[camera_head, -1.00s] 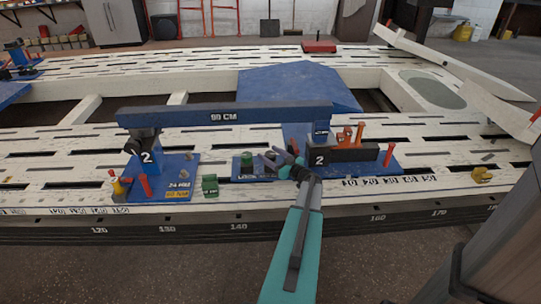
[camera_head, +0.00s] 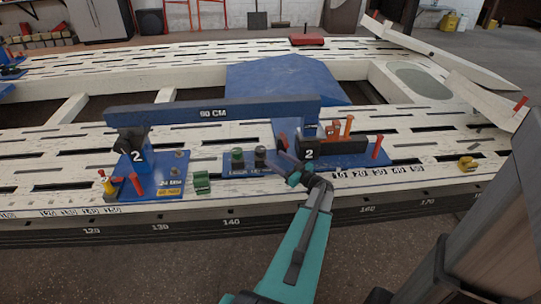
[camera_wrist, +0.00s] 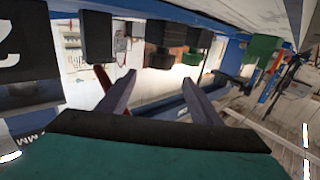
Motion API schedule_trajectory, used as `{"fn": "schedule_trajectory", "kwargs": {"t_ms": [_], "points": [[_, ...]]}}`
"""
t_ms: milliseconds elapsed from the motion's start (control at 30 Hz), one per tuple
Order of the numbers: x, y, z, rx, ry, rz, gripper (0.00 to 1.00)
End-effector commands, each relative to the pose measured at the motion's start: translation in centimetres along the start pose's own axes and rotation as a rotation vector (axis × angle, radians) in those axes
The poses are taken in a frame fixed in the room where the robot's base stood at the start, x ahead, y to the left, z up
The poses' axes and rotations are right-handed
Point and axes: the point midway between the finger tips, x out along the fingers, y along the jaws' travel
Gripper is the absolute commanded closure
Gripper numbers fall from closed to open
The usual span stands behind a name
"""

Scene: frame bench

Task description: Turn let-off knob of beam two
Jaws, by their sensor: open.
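Beam two is a blue bar (camera_head: 210,113) marked "90 CM", lying across two blue stands labelled 2. Between the stands a blue plate (camera_head: 232,170) carries a green-topped knob (camera_head: 237,158) and a dark knob (camera_head: 260,157). I cannot tell from the pictures which one is the let-off knob. My gripper (camera_head: 286,166) is open and empty, just right of the dark knob, in front of the right stand. In the wrist view the open fingers (camera_wrist: 160,95) point towards dark and green knobs (camera_wrist: 158,45), with a visible gap before them.
The right stand's base (camera_head: 345,160) has orange and red pegs and a black block close to my gripper. The left stand's base (camera_head: 165,187) has red pegs. A green block (camera_head: 202,183) and a yellow piece (camera_head: 467,164) lie on the white slotted bench (camera_head: 420,148).

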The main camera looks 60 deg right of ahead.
Motion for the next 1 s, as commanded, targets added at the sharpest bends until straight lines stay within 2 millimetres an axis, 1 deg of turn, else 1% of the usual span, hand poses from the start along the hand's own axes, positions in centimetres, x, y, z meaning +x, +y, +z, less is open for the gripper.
{"fn": "schedule_trajectory", "kwargs": {"t_ms": [33, 100, 200, 400, 767, 867, 967, 1000], "points": [[-0.8, -0.1, -0.1, 0.000, 0.000, 0.001, 0.41], [-1.7, 0.0, -0.1, 0.000, 0.000, 0.001, 0.41], [-2.5, 0.0, -0.1, -0.001, 0.000, 0.000, 0.41], [-3.3, 0.0, -0.1, -0.001, 0.001, -0.001, 0.41], [-3.1, -0.1, 0.0, 0.000, 0.000, -0.002, 0.41], [-2.6, -0.6, 0.1, 0.001, 0.000, -0.007, 0.41], [-1.3, -1.7, 0.3, 0.005, 0.000, -0.017, 0.41], [-0.7, -2.3, 0.4, 0.008, 0.000, -0.023, 0.41]]}}
